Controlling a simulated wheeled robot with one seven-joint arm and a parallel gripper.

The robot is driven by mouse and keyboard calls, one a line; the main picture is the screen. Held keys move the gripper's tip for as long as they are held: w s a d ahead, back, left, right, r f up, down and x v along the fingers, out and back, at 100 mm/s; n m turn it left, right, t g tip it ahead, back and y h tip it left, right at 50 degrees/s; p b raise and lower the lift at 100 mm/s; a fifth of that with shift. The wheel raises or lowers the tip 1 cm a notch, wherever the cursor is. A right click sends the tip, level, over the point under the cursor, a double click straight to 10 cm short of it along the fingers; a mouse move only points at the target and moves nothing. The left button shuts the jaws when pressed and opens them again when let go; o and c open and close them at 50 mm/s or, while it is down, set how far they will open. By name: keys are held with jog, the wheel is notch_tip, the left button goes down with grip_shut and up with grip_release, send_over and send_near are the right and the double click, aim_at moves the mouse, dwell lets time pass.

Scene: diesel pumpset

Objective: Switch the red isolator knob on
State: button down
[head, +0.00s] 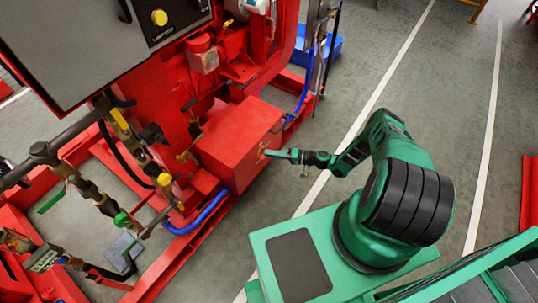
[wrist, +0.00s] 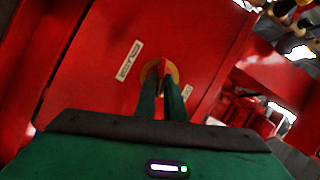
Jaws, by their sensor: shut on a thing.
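The red isolator knob (wrist: 162,75) is on the face of a red box, in front of a round yellow plate (wrist: 172,70). In the wrist view my gripper (wrist: 162,88) has its two green fingers close together on either side of the knob, shut on it. The fingers hide part of the knob. In the head view my gripper (head: 268,153) reaches the right face of the red box (head: 235,140); the knob is too small and covered to make out there. A small white label (wrist: 129,60) sits left of the knob; I cannot read it clearly.
Pipes and valves (head: 90,190) lie left of the box. A blue hose (head: 200,215) runs below it. Grey floor (head: 330,95) is open to the right of the pumpset.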

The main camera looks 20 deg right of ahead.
jog(key=shift+d+f, duration=0.2)
jog(key=shift+d, duration=0.15)
jog(key=c, duration=1.9)
grip_release()
jog(key=shift+c, duration=0.2)
jog(key=shift+o, duration=0.5)
jog(key=shift+a, duration=0.2)
jog(key=shift+r, duration=0.1)
jog(key=v, duration=1.1)
jog(key=shift+w, duration=0.1)
